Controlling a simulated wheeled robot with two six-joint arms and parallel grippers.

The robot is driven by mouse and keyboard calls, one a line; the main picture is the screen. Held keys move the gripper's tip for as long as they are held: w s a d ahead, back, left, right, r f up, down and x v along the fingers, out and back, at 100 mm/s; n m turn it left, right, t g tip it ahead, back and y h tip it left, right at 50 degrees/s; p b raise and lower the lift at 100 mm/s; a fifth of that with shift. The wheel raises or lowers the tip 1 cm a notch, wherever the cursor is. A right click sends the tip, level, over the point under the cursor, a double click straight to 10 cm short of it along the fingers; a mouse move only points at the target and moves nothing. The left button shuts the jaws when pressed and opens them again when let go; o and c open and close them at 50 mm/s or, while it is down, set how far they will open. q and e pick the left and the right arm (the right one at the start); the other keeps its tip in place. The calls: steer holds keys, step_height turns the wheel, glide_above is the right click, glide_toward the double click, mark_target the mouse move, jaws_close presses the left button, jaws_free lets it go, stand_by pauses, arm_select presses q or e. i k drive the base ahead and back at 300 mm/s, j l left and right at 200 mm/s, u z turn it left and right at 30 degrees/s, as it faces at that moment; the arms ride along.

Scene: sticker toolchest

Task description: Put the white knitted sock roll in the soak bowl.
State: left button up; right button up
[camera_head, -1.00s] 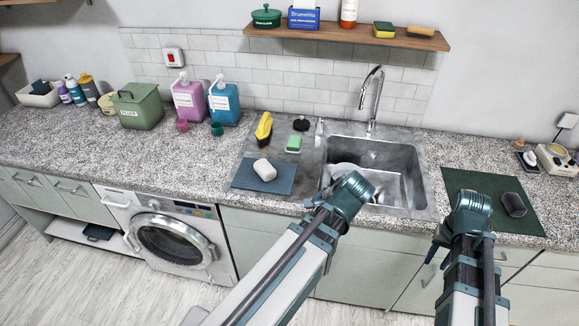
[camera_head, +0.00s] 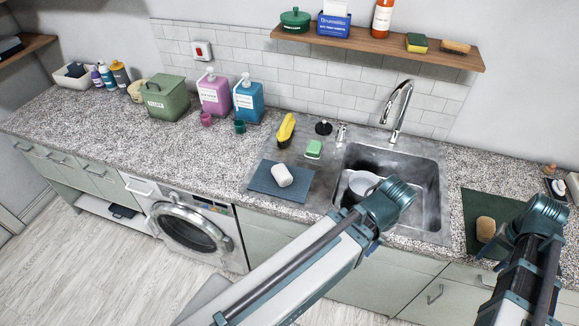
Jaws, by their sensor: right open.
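The white sock roll (camera_head: 282,175) lies on the blue-grey mat (camera_head: 262,184), left of the sink. A white bowl (camera_head: 360,182), which I take for the soak bowl, sits in the sink basin, partly hidden by my left arm. The wrist of my left arm is over the sink's front edge, to the right of the sock roll and apart from it; its fingers are mostly hidden. My right gripper (camera_head: 492,252) is open, low by the front edge of the dark green mat (camera_head: 482,201), far right of the sock roll and largely hidden by its own arm.
A brownish block (camera_head: 486,229) is on the green mat. The faucet (camera_head: 399,112) rises behind the sink. Pink (camera_head: 214,95) and blue (camera_head: 248,101) bottles stand back left. The left counter is mostly clear.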

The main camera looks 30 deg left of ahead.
mark_target(362, 193)
steer(key=i, duration=0.7)
steer(key=u, duration=2.45)
